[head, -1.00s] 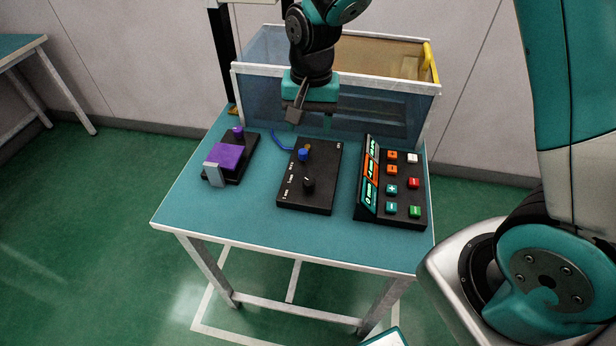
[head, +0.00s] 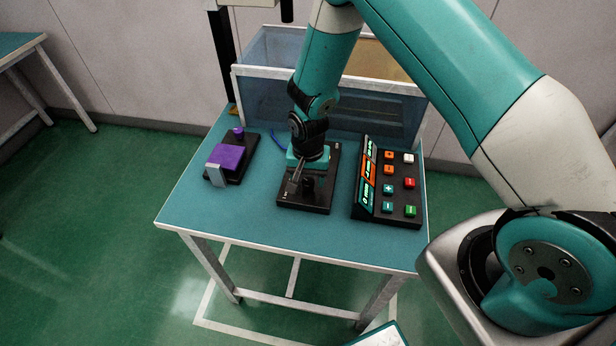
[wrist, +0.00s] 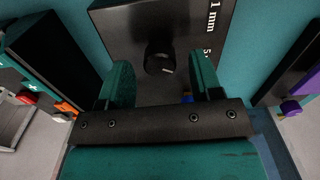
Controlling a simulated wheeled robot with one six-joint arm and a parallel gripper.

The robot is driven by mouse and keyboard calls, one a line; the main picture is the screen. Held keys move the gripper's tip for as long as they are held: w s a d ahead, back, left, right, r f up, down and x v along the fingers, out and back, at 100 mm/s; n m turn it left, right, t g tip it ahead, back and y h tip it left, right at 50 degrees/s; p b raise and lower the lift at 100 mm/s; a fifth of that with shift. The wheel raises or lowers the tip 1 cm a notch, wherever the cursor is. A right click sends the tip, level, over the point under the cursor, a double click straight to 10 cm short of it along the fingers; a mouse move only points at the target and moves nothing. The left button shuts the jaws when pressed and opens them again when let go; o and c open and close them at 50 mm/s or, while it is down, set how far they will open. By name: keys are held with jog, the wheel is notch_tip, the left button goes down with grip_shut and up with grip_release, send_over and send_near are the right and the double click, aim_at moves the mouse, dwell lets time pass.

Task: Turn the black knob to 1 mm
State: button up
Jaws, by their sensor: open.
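The black knob (wrist: 159,62) sits on the black panel (wrist: 115,20), which lies on the teal table. The knob has a small white mark on its lower-right side in the wrist view. A "1 mm" label is at the panel's upper right there, with another partly hidden label below it. My gripper (wrist: 160,64) is open, with one finger on each side of the knob in that view. I cannot tell whether the fingers touch it. In the head view my gripper (head: 303,183) is low over the panel (head: 312,206) and hides much of it.
A black button console (head: 389,190) with colored buttons stands right of the panel. A black fixture with a purple block (head: 226,157) stands to the left. A clear-walled bin (head: 262,95) is at the table's back. The table's front strip (head: 250,228) is clear.

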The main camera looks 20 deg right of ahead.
jog(key=shift+f, duration=0.75)
jog(key=c, duration=0.9)
jog(key=shift+n, duration=0.4)
jog(key=shift+n+b, duration=0.7)
jog(key=shift+n, duration=0.3)
jog(key=n+b, duration=0.1)
jog(key=n, duration=0.2)
jog(key=shift+n, duration=0.3)
jog(key=n+b, duration=0.2)
jog(key=n, duration=0.3)
jog(key=shift+r+n, duration=0.1)
jog(key=shift+n, duration=0.3)
